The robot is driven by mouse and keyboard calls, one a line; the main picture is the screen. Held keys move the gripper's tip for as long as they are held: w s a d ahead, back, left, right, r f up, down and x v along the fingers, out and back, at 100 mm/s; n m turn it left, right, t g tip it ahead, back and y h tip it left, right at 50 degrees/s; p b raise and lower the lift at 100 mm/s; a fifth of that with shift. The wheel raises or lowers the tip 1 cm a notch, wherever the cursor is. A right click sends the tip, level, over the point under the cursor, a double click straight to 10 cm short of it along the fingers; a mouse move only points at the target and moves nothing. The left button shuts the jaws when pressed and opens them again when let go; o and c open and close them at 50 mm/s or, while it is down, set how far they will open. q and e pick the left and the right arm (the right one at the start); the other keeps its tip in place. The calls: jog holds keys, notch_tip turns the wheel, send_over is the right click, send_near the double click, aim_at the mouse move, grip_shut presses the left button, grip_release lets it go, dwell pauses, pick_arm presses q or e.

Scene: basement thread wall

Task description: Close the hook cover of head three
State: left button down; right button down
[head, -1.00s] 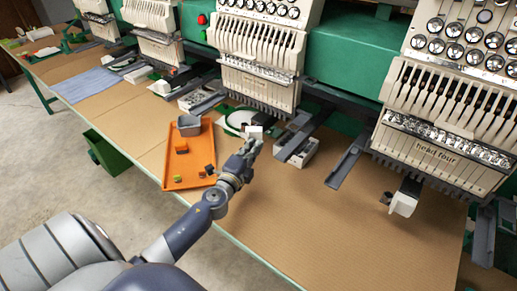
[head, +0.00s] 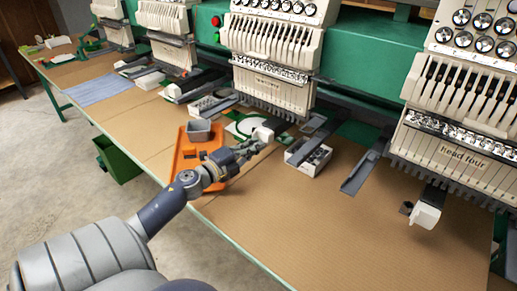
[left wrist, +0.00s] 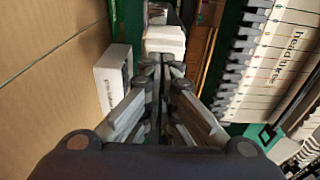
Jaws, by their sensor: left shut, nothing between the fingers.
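Head three (head: 270,72) is the sewing head in the middle of the head view. Its label also shows in the left wrist view (left wrist: 287,55), at upper right. The hook cover, a small white block (head: 263,134), sits below and in front of head three. It also shows in the left wrist view (left wrist: 165,40), straight ahead of the fingers. My left gripper (head: 258,146) is shut and empty, with its tips at the near side of the cover. I cannot tell whether they touch it. My right gripper is not in view.
A white box of small parts (head: 308,157) stands right of the cover. An orange tray (head: 184,160) with a grey bin (head: 199,131) lies left, under my forearm. Head four (head: 455,150) has a white block (head: 426,212) below it. The front right tabletop (head: 300,220) is clear.

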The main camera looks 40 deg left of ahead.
pick_arm(q)
jog(key=shift+a, duration=0.35)
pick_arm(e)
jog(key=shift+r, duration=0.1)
pick_arm(q)
jog(key=shift+a+r, duration=0.1)
jog(key=shift+w, duration=0.1)
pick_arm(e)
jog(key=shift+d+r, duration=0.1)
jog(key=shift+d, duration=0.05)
